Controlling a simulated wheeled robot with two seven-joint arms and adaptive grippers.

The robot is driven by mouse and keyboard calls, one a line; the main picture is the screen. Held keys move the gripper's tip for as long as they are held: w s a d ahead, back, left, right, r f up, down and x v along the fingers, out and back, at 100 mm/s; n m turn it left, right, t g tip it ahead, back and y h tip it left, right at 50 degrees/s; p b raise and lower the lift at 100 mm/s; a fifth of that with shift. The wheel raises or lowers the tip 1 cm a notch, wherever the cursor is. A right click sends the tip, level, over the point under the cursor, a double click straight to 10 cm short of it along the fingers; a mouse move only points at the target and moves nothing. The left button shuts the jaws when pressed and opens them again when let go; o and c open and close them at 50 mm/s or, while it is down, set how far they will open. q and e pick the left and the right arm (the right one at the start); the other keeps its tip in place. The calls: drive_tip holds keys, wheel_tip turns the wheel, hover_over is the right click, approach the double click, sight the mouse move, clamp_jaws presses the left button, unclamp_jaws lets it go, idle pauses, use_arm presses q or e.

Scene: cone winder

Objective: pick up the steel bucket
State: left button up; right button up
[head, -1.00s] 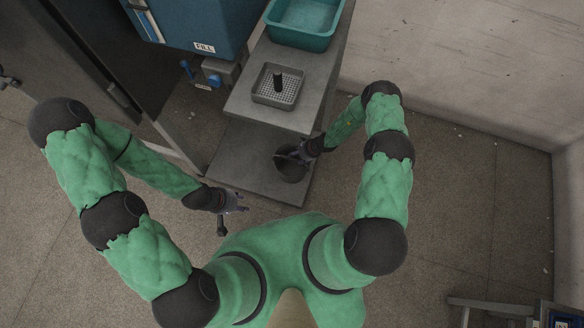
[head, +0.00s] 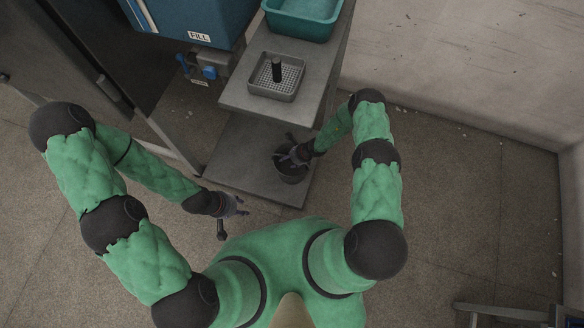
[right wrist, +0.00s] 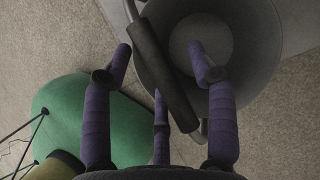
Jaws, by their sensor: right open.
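The steel bucket (head: 290,173) stands on the low grey shelf, partly hidden by my right gripper (head: 297,154). In the right wrist view the bucket (right wrist: 255,60) is a round grey pail, seen from above, and looks empty. Its handle has a dark grip (right wrist: 158,65) that runs diagonally between the spread fingers of my right gripper (right wrist: 162,62). The right gripper is open around the grip and not closed on it; whether a finger touches it I cannot tell. My left gripper (head: 236,213) is open and empty, left of the shelf.
A grey tray (head: 259,88) with a perforated plate and a dark upright piece sits on the upper shelf, above the bucket. A teal bin (head: 300,22) stands behind it. A blue machine marked FILL (head: 185,18) is at the left. A wall (head: 470,70) closes the right.

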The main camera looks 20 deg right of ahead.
drive_tip(key=shift+f, duration=0.2)
idle(0.6)
clamp_jaws()
